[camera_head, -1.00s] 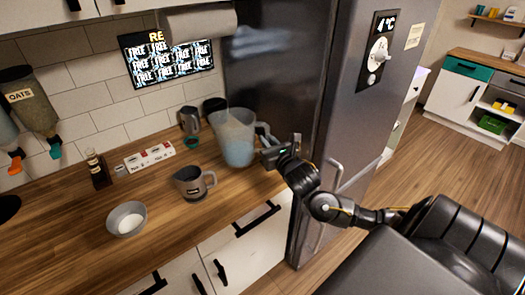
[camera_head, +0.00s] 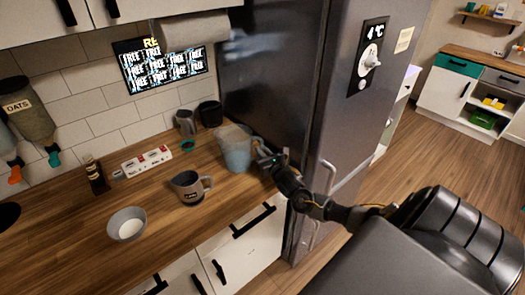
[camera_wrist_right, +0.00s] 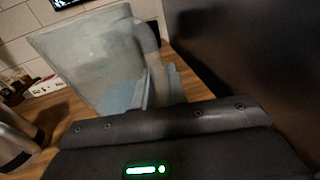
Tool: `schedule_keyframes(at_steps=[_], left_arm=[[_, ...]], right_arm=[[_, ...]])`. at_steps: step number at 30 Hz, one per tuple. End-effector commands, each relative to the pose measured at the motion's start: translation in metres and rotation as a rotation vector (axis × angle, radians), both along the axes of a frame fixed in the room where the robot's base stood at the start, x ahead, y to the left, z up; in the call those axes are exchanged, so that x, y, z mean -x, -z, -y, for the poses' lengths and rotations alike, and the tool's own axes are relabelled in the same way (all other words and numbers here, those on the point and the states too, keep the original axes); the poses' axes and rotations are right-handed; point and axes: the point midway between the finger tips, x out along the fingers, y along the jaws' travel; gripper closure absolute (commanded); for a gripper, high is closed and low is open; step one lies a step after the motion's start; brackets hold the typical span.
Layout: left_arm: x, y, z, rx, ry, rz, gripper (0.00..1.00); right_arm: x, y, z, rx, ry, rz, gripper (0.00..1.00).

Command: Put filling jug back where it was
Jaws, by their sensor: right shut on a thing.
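The filling jug (camera_head: 235,151) is a large translucent bluish jug at the right end of the wooden counter, close to the fridge. My right gripper (camera_head: 266,156) is shut on its handle, on the jug's right side. The jug looks upright; I cannot tell whether its base touches the counter. In the right wrist view the jug (camera_wrist_right: 90,62) fills the upper left, with its handle at the gripper (camera_wrist_right: 155,92). The fingertips are partly hidden there. My left gripper is not in view.
A grey metal pitcher (camera_head: 188,187) stands left of the jug, and a white-filled bowl (camera_head: 127,224) is nearer the front. A small metal pitcher (camera_head: 185,122) and a dark cup (camera_head: 210,113) stand behind. A power strip (camera_head: 146,161) lies near the wall. The fridge (camera_head: 285,85) borders the right.

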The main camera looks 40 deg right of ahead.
Motion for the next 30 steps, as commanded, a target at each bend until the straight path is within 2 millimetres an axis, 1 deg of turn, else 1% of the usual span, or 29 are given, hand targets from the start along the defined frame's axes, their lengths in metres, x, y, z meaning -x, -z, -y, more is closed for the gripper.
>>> schedule_keyframes(at_steps=[2, 14, 15, 19, 20, 26, 28, 29, 30], left_arm=[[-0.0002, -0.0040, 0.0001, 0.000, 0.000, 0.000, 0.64], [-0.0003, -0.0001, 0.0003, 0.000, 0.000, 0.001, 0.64], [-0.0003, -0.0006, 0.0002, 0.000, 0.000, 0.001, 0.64], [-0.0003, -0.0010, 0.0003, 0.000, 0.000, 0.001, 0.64], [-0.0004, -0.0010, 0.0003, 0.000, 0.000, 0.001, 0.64], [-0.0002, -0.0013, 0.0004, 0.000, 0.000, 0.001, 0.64], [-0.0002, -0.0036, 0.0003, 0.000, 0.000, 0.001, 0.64], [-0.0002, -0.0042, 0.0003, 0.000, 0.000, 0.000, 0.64], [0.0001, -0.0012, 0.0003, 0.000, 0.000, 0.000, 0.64]], right_arm=[[-0.0002, 0.0029, 0.0003, -0.001, 0.001, 0.002, 1.00], [-0.0002, 0.0090, 0.0001, 0.001, 0.000, 0.004, 1.00], [-0.0001, 0.0091, 0.0001, 0.000, 0.000, 0.002, 0.84], [0.0000, 0.0087, 0.0001, 0.000, 0.000, 0.002, 0.67], [0.0000, 0.0087, 0.0001, 0.000, 0.000, 0.002, 0.65], [0.0000, 0.0083, 0.0001, 0.000, 0.000, 0.002, 0.65], [0.0000, 0.0050, 0.0001, 0.000, 0.000, 0.002, 0.65], [0.0008, 0.0042, -0.0001, 0.000, 0.000, 0.002, 0.65], [0.0053, 0.0075, -0.0009, 0.001, -0.001, 0.000, 0.65]])
